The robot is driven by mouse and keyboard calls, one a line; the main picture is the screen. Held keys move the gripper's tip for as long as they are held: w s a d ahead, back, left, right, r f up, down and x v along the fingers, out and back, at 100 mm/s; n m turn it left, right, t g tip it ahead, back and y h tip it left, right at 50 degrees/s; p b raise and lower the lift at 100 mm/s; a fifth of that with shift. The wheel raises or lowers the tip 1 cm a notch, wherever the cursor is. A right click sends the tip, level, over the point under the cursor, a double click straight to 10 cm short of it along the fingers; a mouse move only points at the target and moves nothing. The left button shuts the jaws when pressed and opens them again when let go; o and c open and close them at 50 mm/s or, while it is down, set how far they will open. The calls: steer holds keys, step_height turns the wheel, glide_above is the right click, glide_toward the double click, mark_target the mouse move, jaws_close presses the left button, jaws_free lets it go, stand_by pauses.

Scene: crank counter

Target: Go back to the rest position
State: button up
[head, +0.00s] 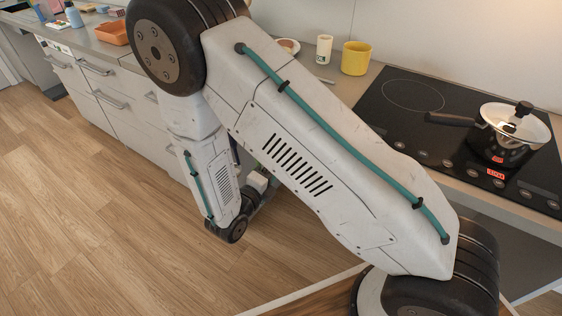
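My arm crosses the middle of the head view, reaching from the lower right up to the elbow at the upper left and then down in front of the drawers. A small part of my gripper (260,184) shows beside the lower arm link. The large arm link hides its fingers, so I cannot tell whether it is open, shut or holding anything.
A pot (512,133) with a lid and black handle stands on the black cooktop (385,112) at the right. A yellow mug (356,58) and a white cup (324,49) stand behind my arm. An orange tray (113,33) is at the far left. The wooden floor (80,215) at left is clear.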

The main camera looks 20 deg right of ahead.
steer(key=shift+s+a, duration=0.1)
steer(key=shift+a, duration=0.05)
stand_by(0.4)
steer(key=s+d+r+m+g+y, duration=0.1)
steer(key=s+d+r+m+g, duration=0.35)
steer(key=m, duration=0.75)
steer(key=s+d+r+m+g+y, duration=0.2)
steer(key=s+r+m+g, duration=0.4)
steer(key=s+m+g, duration=0.55)
steer(key=s+r+m+t+y, duration=0.3)
steer(key=s+r+m+y, duration=0.1)
steer(key=r+m, duration=0.4)
steer(key=s+d+r+m+t+y, duration=0.1)
steer(key=s+r+m+t+y, duration=0.2)
steer(key=s+r+m+y, duration=0.2)
step_height(320, 180, up, 4)
steer(key=m+y, duration=0.2)
steer(key=m, duration=0.2)
steer(key=shift+d+r+m+t+y, duration=0.2)
steer(key=shift+r+m+t+y, duration=0.1)
steer(key=shift+m+t, duration=0.1)
